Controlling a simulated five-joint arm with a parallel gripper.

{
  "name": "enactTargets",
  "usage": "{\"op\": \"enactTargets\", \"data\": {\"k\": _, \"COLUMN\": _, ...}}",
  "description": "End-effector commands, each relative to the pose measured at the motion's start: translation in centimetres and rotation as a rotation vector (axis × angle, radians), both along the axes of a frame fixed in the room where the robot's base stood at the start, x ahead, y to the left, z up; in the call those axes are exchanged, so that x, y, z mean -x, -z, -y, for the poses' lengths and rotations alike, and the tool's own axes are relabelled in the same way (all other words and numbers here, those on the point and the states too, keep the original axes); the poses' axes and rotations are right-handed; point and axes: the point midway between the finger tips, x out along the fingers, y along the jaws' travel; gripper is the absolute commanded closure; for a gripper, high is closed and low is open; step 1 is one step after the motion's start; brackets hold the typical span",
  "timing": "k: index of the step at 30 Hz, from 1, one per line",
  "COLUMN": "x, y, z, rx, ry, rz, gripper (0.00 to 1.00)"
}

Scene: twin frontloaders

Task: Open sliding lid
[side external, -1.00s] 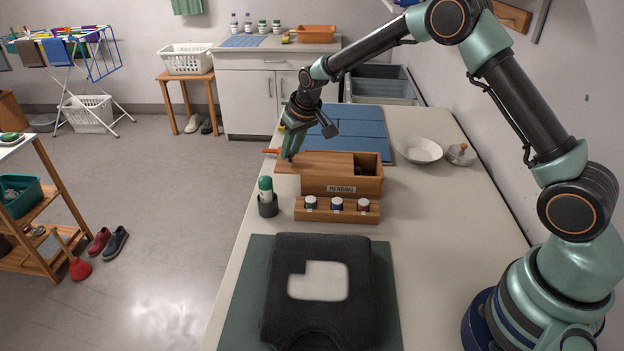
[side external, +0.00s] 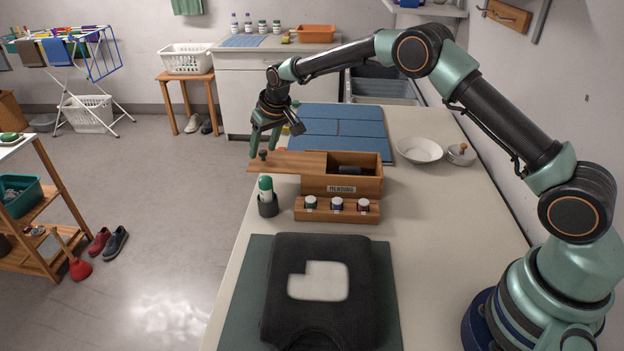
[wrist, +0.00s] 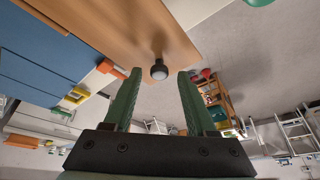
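The wooden sliding lid (side external: 288,161) sits on the wooden box marked MENDING (side external: 341,180). It sticks out well past the box's left end and over the table's left edge. The right part of the box is uncovered, with a dark item (side external: 349,170) inside. The lid's dark round knob (side external: 263,154) stands near its left end. My gripper (side external: 264,150) is above that end, fingers apart, with the knob between or just below the tips. In the wrist view the knob (wrist: 159,69) shows between the two green fingers (wrist: 160,73), with gaps on both sides.
A rack with several small jars (side external: 337,209) stands in front of the box, beside a green-capped bottle in a dark holder (side external: 267,203). A blue folded mat (side external: 340,128) lies behind. A white bowl (side external: 420,150) is at right. Open floor lies left of the table.

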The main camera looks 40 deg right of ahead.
Motion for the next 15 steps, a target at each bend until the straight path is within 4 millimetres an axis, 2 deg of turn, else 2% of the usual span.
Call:
{"op": "enactTargets", "data": {"k": 10, "x": 0.1, "y": 0.0, "z": 0.0, "rx": 0.000, "ry": 0.000, "rz": -0.003, "gripper": 0.41}}
{"op": "enactTargets", "data": {"k": 15, "x": 0.6, "y": -1.5, "z": 0.1, "rx": 0.000, "ry": 0.000, "rz": -0.001, "gripper": 0.41}}
